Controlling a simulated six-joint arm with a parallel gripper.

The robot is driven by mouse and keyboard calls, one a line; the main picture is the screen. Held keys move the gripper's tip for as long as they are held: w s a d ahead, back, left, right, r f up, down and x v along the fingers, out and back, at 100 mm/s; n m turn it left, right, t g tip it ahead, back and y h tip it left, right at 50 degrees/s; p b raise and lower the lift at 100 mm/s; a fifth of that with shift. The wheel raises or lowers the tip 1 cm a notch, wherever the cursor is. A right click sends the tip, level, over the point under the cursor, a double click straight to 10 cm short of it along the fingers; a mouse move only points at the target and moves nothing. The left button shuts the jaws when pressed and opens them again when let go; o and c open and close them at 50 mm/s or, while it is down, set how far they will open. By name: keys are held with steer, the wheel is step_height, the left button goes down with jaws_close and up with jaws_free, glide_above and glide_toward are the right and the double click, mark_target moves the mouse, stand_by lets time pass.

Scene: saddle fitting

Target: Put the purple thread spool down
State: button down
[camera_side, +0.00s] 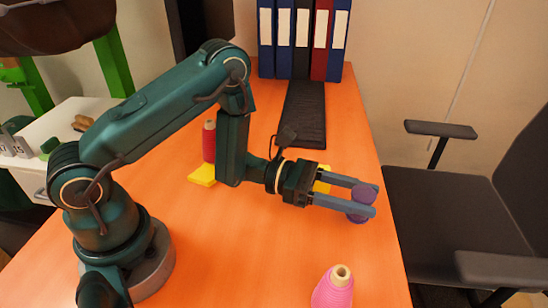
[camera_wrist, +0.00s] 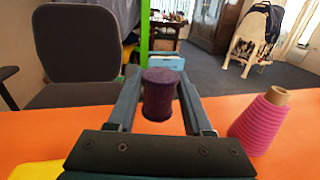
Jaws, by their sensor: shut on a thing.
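The purple thread spool (camera_side: 361,203) is between the fingertips of my gripper (camera_side: 367,199), which is shut on it. The spool looks roughly upright and held near the right edge of the orange table. In the wrist view the spool (camera_wrist: 160,94) sits between the two fingers of my gripper (camera_wrist: 160,88), with orange table behind and below it. Whether its base touches the table cannot be told for sure; it appears to be above it.
A pink thread cone (camera_side: 334,290) stands at the front of the orange table (camera_side: 250,250). A red spool (camera_side: 209,141) is by a yellow block (camera_side: 202,175); another yellow thing (camera_side: 322,181) is behind my gripper. A black keyboard (camera_side: 304,113) and binders (camera_side: 303,40) are at the back. A chair (camera_side: 450,210) stands right.

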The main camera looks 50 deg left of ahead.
mark_target(353, 217)
steer(key=shift+f, duration=2.5)
steer(key=shift+c, duration=1.5)
jaws_free()
steer(key=shift+f, duration=0.15)
